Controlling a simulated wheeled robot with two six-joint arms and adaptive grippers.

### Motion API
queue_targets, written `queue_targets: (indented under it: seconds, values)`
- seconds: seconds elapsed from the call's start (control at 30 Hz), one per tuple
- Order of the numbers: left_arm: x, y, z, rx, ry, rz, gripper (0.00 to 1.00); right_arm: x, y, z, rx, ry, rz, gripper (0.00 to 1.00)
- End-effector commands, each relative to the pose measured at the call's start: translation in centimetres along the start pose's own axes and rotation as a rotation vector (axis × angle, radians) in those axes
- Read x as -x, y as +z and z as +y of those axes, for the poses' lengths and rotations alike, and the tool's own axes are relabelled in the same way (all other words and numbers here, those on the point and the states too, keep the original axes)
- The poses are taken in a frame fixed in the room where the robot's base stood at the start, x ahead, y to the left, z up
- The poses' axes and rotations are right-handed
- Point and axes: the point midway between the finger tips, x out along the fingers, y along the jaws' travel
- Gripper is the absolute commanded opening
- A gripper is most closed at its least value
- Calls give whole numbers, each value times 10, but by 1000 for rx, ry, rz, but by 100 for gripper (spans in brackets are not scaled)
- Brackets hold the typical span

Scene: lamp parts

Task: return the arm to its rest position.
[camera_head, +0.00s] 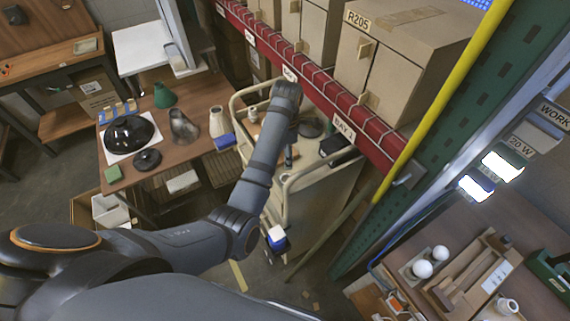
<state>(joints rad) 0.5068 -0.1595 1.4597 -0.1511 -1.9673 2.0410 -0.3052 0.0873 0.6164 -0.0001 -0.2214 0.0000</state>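My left arm comes in from the lower left, bends at its elbow and reaches up over the cart. Its wrist end is in front of the red shelf beam. A small dark part below the wrist, seemingly my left gripper (289,153), is mostly hidden by the arm, so its fingers cannot be made out. I cannot tell whether it holds anything. My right arm and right gripper are not in view.
A beige cart (325,200) stands beneath the arm. The red shelf beam (335,110) carries cardboard boxes (400,60). A wooden table (195,100) at left holds a black dome (128,134) and several cones. White bulbs (422,269) lie on the right bench.

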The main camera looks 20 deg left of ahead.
Motion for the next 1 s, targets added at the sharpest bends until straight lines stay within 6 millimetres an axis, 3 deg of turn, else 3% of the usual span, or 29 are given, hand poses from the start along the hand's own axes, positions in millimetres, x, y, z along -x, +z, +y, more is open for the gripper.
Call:
queue_targets:
  seconds: [0.23,0.47,0.57,0.67,0.8,1.0]
  values:
    - [0,0,0,0,-1,0,66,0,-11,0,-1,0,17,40]
    - [0,0,0,-2,0,0,66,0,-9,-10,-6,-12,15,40]
    - [-9,-9,-5,-59,7,-1,66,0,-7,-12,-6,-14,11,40]
    - [-32,-35,-19,-251,37,-1,66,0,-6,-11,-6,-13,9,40]
    - [-60,-88,-55,-705,117,31,66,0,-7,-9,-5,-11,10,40]
    - [-65,-136,-103,-1277,198,120,66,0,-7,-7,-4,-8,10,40]
